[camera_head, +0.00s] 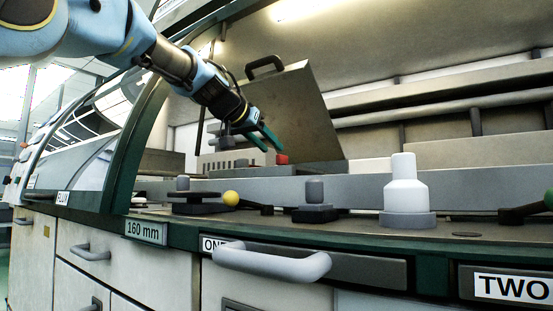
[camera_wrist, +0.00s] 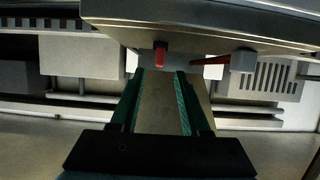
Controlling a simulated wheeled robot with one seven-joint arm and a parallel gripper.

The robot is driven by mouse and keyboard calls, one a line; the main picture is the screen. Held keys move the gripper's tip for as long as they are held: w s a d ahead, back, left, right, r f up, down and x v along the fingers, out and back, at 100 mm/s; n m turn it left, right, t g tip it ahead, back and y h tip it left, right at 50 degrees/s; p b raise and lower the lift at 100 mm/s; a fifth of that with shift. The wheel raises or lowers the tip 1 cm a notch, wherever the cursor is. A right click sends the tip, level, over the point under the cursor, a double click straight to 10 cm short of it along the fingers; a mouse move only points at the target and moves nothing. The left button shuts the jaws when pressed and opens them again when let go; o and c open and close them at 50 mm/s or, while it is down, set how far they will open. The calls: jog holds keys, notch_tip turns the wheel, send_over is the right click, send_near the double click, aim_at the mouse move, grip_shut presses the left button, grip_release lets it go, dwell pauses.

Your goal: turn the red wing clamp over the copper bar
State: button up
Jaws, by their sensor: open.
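A small red piece (camera_head: 281,159), which looks like the wing clamp, sits on a grey block in the machine. In the wrist view a red piece (camera_wrist: 160,55) stands ahead of the gap between my fingertips. A thin red bar (camera_wrist: 208,60) runs beside it to a grey block; I cannot tell which red part is the wing. My gripper (camera_head: 270,138) has green fingers just above and beside the red piece. In the wrist view my gripper (camera_wrist: 159,73) is open, with nothing between its fingers. I cannot make out a copper bar in either view.
A tilted metal plate with a black handle (camera_head: 265,67) stands behind my gripper. A white stepped post (camera_head: 404,188), a grey knob (camera_head: 315,197) and a yellow ball knob (camera_head: 231,198) line the front ledge. A grey slotted block (camera_wrist: 268,78) is at right in the wrist view.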

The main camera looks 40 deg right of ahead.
aim_at(279, 155)
jog(key=x, duration=0.5)
jog(key=shift+d+f, duration=0.2)
jog(key=shift+d, duration=0.1)
jog(key=shift+c, duration=0.3)
grip_shut()
